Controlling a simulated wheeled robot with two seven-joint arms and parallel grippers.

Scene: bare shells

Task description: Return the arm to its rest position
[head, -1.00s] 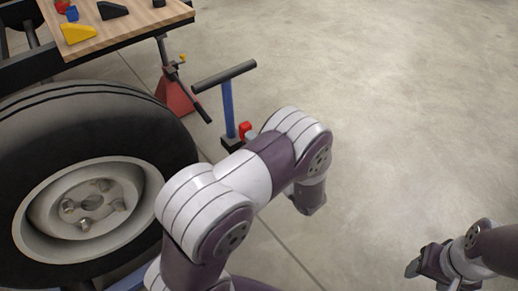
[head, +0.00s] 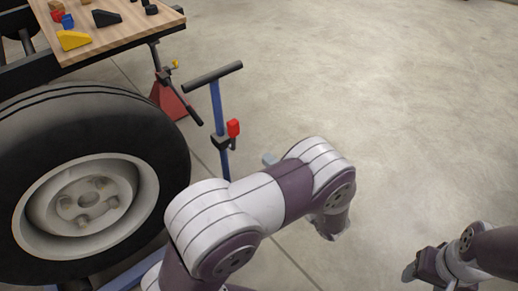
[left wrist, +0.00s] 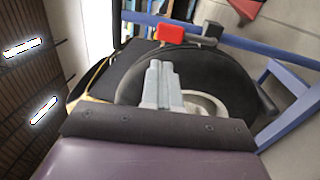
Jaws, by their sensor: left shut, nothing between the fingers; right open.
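My left arm reaches in from the bottom of the head view, its elbow bent and its forearm folding down at the right. My right gripper (head: 410,272) is at the lower right of the head view, open, over bare floor.
A large wheel (head: 165,130) stands at the left. Beside it is a blue post (head: 217,105) with a black T-handle and a red knob (head: 233,128). A red jack stand (head: 168,98) is under the wooden bench top (head: 120,35), which holds several coloured blocks. The floor at the right is clear.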

